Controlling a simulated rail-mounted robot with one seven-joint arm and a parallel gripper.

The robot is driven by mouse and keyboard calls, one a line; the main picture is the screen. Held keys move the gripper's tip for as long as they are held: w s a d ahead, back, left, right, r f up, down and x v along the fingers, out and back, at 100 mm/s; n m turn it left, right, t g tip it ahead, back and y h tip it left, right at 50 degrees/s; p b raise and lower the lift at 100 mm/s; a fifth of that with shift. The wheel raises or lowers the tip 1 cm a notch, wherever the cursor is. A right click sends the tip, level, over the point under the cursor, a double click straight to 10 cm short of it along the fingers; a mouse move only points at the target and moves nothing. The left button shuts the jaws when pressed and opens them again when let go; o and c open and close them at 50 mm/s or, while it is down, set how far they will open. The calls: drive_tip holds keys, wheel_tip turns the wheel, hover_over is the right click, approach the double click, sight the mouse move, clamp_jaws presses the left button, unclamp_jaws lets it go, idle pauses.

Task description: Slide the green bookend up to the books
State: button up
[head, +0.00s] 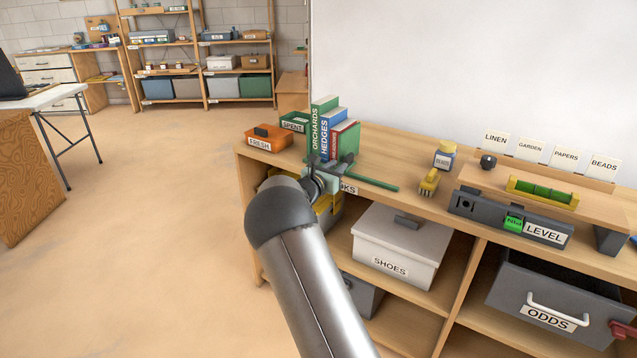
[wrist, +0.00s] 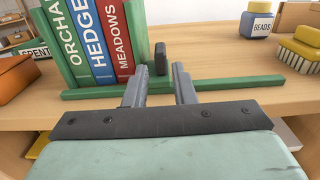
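Three upright books, ORCHARDS (head: 319,128), HEDGES (wrist: 100,45) and MEADOWS (wrist: 120,45), stand side by side on the shelf top. The green bookend (wrist: 138,38) stands upright at the right of MEADOWS. It looks against or very close to that book; I cannot tell whether it touches. A dark knob (wrist: 160,58) stands just right of the bookend's upright. A green rail (wrist: 225,90) runs along the front. My gripper (wrist: 160,78) is open, its fingers apart, with the knob lined up between and beyond the fingertips. In the head view my gripper (head: 329,172) partly hides the books' lower front.
A BEADS jar (head: 445,155), a yellow brush (head: 429,182) and a LEVEL stand (head: 510,220) are to the right.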

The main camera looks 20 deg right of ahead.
drive_tip(key=v, duration=1.1)
drive_tip(key=shift+s+a, duration=0.15)
drive_tip(key=s+d+r+m+g+y+p, duration=0.25)
drive_tip(key=s+m+g, duration=0.35)
drive_tip(key=s, duration=0.5)
drive_tip(key=s+d+r+m+g+y+p, duration=0.2)
drive_tip(key=s+d+r+m+g+p, duration=0.15)
drive_tip(key=s+m, duration=0.6)
drive_tip(key=s+a+r+m+y+p, duration=0.1)
drive_tip(key=s+a+m+y+p, duration=0.1)
drive_tip(key=s+a, duration=0.3)
drive_tip(key=s+a+r+m+g+y+p, duration=0.1)
drive_tip(key=s+a+m+y, duration=0.3)
drive_tip(key=s, duration=0.7)
drive_tip(key=s+a+r+m+y+p, duration=0.1)
drive_tip(key=s+a+m+y+p, duration=0.2)
drive_tip(key=s+a, duration=0.3)
drive_tip(key=shift+s+a+r+m+y+p, duration=0.4)
drive_tip(key=shift+s+p, duration=0.2)
drive_tip(key=shift+s, duration=0.6)
